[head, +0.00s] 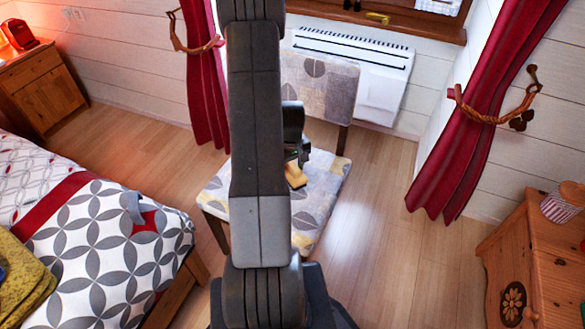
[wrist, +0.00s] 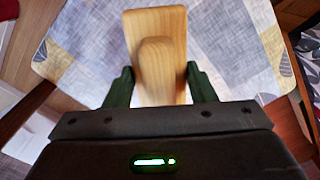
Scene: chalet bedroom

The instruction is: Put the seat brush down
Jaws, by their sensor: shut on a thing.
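The seat brush (wrist: 155,27) is a light wooden block with a rounded raised handle. In the wrist view it sits between the two fingers of my gripper (wrist: 160,88), which is shut on it. In the head view the brush (head: 295,176) shows below my gripper (head: 297,158), over the seat of the patterned chair (head: 325,178). My arm hides part of the chair and of the gripper. I cannot tell whether the brush touches the seat. The chair seat (wrist: 85,60) fills most of the wrist view behind the brush.
A bed (head: 95,235) with patterned covers is at the left. A wooden cabinet (head: 545,255) with a striped jar (head: 563,202) is at the right. A white radiator (head: 385,75) is behind the chair, between red curtains (head: 480,115). Bare floor (head: 375,220) lies right of the chair.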

